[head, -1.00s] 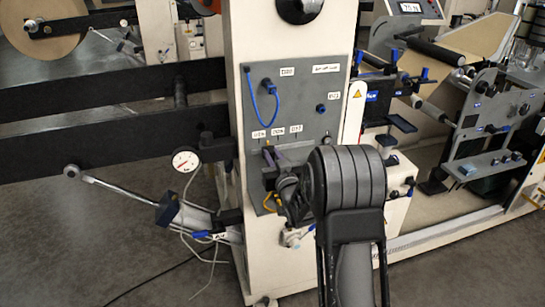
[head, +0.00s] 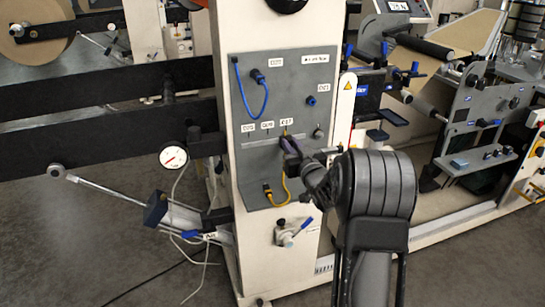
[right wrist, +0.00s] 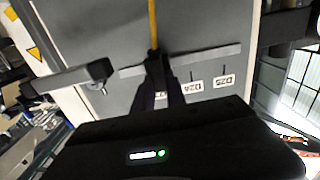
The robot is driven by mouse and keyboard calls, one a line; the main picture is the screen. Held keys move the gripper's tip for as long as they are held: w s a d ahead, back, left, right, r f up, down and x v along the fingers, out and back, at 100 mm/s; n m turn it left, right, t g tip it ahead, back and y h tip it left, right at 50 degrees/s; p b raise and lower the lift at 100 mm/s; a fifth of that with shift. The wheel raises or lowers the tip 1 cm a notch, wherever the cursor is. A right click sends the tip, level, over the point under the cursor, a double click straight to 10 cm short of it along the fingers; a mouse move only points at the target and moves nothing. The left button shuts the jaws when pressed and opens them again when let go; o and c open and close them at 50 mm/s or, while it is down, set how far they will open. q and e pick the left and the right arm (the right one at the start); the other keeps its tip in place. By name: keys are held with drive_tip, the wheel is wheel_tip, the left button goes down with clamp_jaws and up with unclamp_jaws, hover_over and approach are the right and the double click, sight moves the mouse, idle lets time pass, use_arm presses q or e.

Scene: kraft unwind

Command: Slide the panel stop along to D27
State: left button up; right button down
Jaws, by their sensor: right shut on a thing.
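The panel stop (head: 290,144) shows as a small purplish part on the pale rail (head: 260,143) of the grey panel, mostly hidden by my fingers. It stands just below the D27 label (head: 286,122), right of the other two labels. My right gripper (head: 294,148) is shut on it. In the right wrist view my right gripper (right wrist: 153,62) meets the rail (right wrist: 210,56), and the stop is hidden between the fingers. There the D26 label (right wrist: 192,88) and D25 label (right wrist: 224,81) are clear, while a third is partly covered. My left gripper is out of view.
A blue cable (head: 250,105) loops above the rail, and a yellow cable (head: 278,200) hangs below it. A blue-handled valve (head: 295,230) is lower on the column.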

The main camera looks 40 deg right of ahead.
drive_tip(key=shift+s+d, duration=0.1)
drive_tip(key=shift+d, duration=0.25)
drive_tip(key=c, duration=1.4)
unclamp_jaws()
drive_tip(key=shift+o, duration=0.2)
drive_tip(key=v, duration=0.7)
drive_tip(key=shift+s+a+b, duration=0.15)
drive_tip(key=shift+s+b, duration=0.2)
drive_tip(key=shift+s, duration=0.05)
